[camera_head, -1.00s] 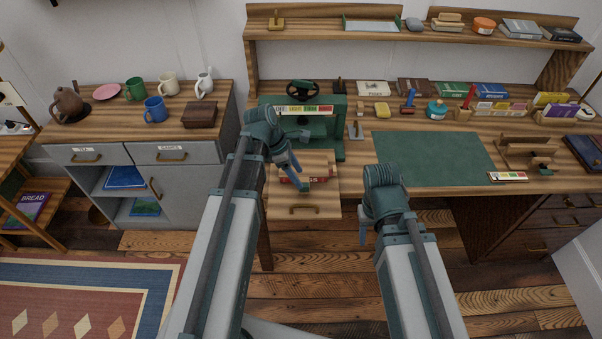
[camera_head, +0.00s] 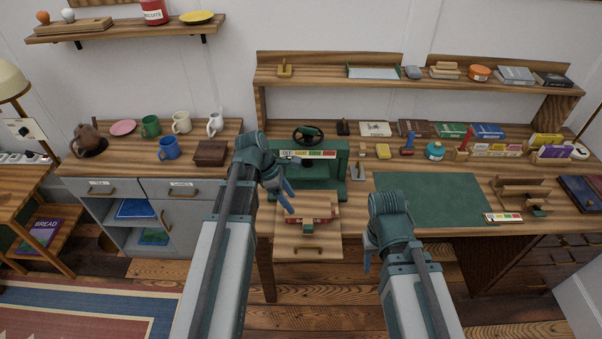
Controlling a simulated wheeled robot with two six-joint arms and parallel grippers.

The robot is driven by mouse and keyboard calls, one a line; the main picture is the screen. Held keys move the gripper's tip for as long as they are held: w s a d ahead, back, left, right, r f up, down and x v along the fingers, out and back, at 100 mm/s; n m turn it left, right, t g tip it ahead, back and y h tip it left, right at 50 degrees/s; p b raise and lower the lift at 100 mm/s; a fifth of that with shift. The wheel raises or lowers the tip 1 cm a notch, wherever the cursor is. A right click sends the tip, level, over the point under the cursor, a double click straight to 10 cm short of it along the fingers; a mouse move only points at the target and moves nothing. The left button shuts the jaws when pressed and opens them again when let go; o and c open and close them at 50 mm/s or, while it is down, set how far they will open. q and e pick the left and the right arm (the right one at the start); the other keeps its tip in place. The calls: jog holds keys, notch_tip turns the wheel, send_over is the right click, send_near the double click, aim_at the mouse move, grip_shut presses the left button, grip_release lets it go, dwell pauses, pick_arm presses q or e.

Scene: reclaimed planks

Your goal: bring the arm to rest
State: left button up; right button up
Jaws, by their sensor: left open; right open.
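My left arm comes in from the lower left. Its gripper (camera_head: 289,198) is over the pulled-out wooden drawer (camera_head: 309,239) at the desk's front, with its blue-green fingers pointing down and to the right. It appears empty and open. My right arm rises from the lower right. Its gripper (camera_head: 367,254) points down in front of the desk edge, right of the drawer. Its fingers are mostly hidden behind its wrist, and I see nothing held in it.
A green press with a black wheel (camera_head: 308,134) stands behind the drawer. A green mat (camera_head: 430,200) covers the desk middle. Books, a wooden rack (camera_head: 523,188) and small items fill the back and right. A grey cabinet (camera_head: 200,230) with mugs stands left.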

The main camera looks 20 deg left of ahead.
pick_arm(q)
jog(key=shift+d, duration=0.1)
jog(key=s+d+m+y, duration=0.2)
jog(key=s+d+m, duration=0.4)
jog(key=m, duration=0.6)
jog(key=s+d+f+m+g+y, duration=0.1)
jog(key=s+d+m+y, duration=0.2)
jog(key=s+d+m, duration=0.3)
jog(key=d+m, duration=0.3)
jog(key=m, duration=0.4)
jog(key=shift+s+d+f+y, duration=0.2)
jog(key=shift+s+f+y, duration=0.1)
jog(key=shift+s, duration=0.1)
jog(key=shift+w+a, duration=0.1)
pick_arm(e)
jog(key=shift+w+a, duration=0.1)
